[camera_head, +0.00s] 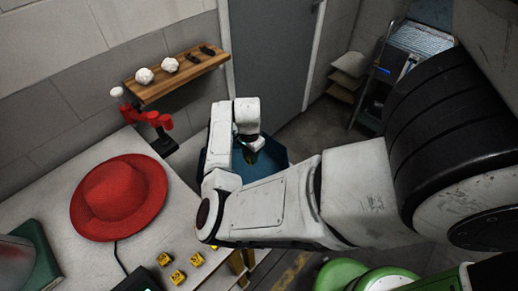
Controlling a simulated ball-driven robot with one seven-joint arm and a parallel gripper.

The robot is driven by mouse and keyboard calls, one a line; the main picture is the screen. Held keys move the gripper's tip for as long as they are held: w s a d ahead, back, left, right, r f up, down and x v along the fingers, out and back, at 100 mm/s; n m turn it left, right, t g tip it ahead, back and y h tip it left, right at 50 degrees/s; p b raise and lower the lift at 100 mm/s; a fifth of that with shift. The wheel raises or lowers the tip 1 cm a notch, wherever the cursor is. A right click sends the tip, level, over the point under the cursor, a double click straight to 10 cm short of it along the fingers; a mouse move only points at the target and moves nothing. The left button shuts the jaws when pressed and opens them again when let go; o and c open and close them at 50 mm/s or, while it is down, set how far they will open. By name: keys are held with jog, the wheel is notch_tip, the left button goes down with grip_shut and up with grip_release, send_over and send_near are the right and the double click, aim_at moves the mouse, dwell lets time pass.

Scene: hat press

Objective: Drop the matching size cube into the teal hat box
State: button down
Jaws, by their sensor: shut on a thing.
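The teal hat box (274,162) is a dark blue-teal, angular open container beyond the table's right side, partly hidden by my arm. My gripper (250,150) is over the hat box, pointing down. It appears shut on a small yellowish thing, probably a yellow cube, mostly hidden and dim. Three yellow cubes with dark marks lie at the table's front: a left one (164,258), a front one (178,277) and a right one (197,259). Their marks are too small to read.
A red hat (120,197) lies on the pale table (75,172). A red clamp-like tool (145,117) stands at its back edge. A wooden shelf (178,77) holds white lumps. Green round things (342,274) are at the bottom, a rack (405,62) at back right.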

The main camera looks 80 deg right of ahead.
jog(key=shift+d+f+b, duration=0.15)
jog(key=shift+f+b, duration=0.3)
jog(key=shift+f, duration=0.35)
jog(key=shift+f+b, duration=7.25)
jog(key=shift+f, duration=1.85)
jog(key=shift+f, duration=0.45)
jog(key=c, duration=0.8)
grip_release()
